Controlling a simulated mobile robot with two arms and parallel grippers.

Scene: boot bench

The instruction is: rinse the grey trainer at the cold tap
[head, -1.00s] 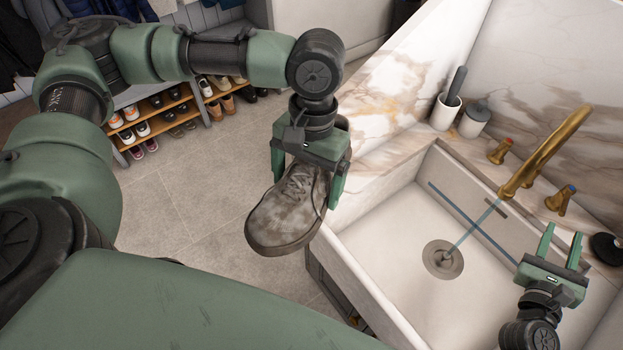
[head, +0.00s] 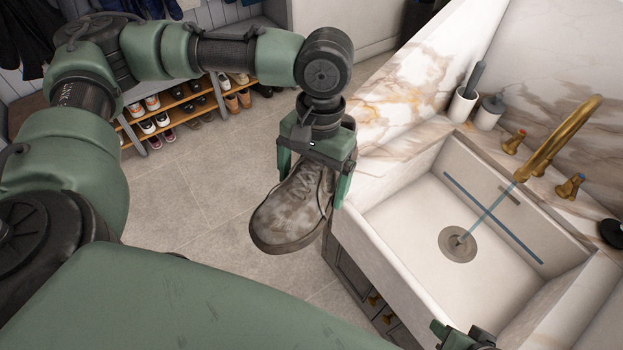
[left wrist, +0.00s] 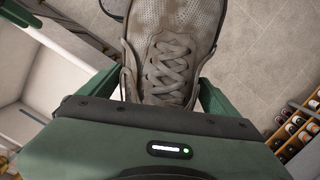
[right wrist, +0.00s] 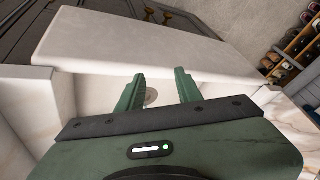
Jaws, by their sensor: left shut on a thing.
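The grey trainer (head: 288,212) has brown dirt smudges and hangs toe-down from my left gripper (head: 313,176), over the floor left of the sink. The left fingers are shut on its sides; its laces show in the left wrist view (left wrist: 168,65). The gold tap (head: 555,142) stands behind the sink (head: 410,215). A thin bluish stream runs from its spout to the drain (head: 458,244). The blue-marked cold handle (head: 570,186) is right of the spout. My right gripper (right wrist: 160,88) is open and empty; only part shows at the head view's bottom edge.
The red-marked handle (head: 514,141) is left of the spout. A brush holder (head: 462,106) and a lidded pot (head: 489,112) stand on the back-left counter. The sink's front wall (head: 390,265) lies right of the trainer. A shoe rack (head: 175,115) is far left; the floor between is clear.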

